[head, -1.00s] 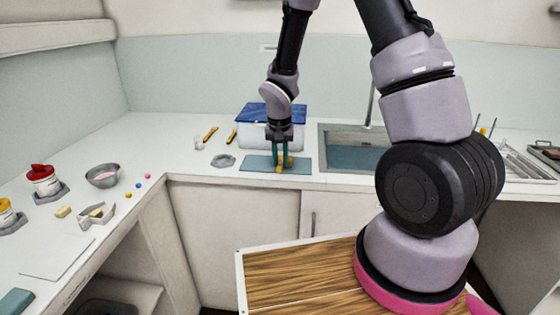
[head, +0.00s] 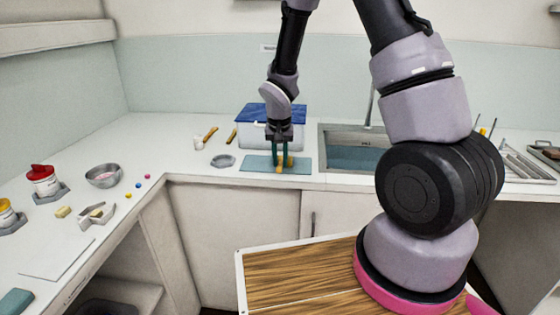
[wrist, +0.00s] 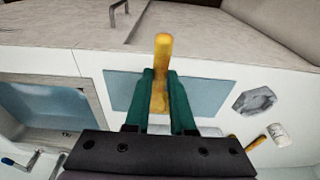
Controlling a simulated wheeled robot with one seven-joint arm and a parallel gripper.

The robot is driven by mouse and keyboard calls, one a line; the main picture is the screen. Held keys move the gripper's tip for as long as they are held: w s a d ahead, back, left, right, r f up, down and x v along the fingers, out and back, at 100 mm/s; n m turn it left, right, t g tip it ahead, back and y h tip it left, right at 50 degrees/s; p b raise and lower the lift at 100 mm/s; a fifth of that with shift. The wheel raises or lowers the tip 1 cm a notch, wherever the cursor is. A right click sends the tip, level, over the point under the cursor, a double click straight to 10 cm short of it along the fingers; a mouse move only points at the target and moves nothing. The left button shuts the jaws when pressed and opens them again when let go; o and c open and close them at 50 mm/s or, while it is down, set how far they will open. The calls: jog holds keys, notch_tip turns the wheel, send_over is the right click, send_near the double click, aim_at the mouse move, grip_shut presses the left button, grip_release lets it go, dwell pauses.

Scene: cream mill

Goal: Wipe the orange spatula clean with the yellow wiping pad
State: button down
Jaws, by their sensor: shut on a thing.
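My gripper (head: 281,166) points down over the blue mat (head: 249,164) on the back counter. Its green fingers are shut on a yellow-orange, rod-like thing with a rounded end, which I take for the orange spatula (wrist: 162,55). In the wrist view it stands out between the fingers (wrist: 161,100) over the mat (wrist: 120,88). Its lower part is hidden by the fingers and the gripper body. I cannot tell whether it touches the mat. I cannot clearly make out a separate yellow wiping pad.
A blue-lidded box (head: 262,113) stands right behind my gripper. The sink (head: 350,157) is to the right. A grey holder (head: 223,161), a white cup (head: 199,143) and two yellow-handled tools (head: 211,133) lie to the left. A bowl (head: 103,176) stands on the left counter.

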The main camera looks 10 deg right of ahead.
jog(key=shift+s+a, duration=0.25)
jog(key=shift+s, duration=0.5)
jog(key=shift+w+d, duration=0.25)
jog(key=shift+w, duration=0.5)
jog(key=shift+r, duration=3)
jog(key=shift+d+f, duration=0.1)
